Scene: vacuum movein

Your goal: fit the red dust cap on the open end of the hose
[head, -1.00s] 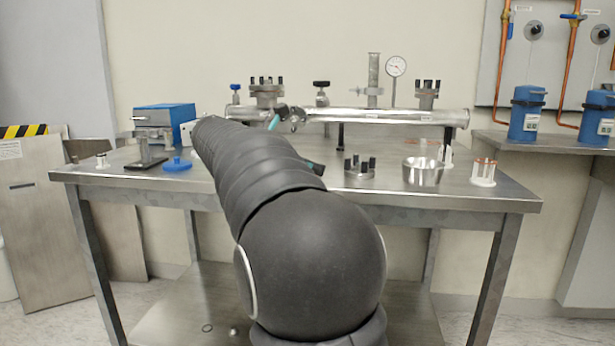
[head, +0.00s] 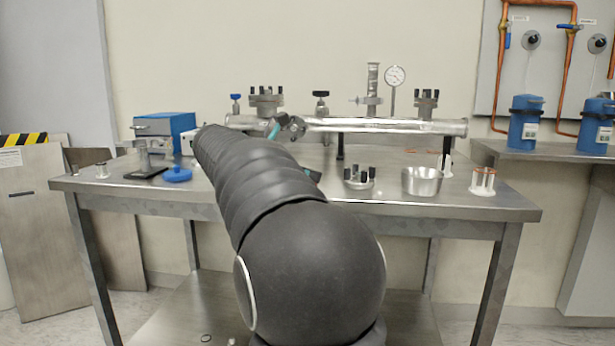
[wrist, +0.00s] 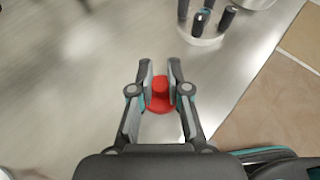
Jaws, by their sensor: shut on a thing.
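The red dust cap (wrist: 160,96) is a small round red piece between the fingers of my gripper (wrist: 160,72) in the wrist view. The gripper is shut on it and holds it over the bare steel tabletop. In the head view my arm hides the cap, and only part of the gripper (head: 284,127) shows in front of the pipe, left of the tube.
A pressure gauge (head: 395,77) stands right of the tube. A blue lid (head: 177,174) and blue box (head: 165,132) are at left.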

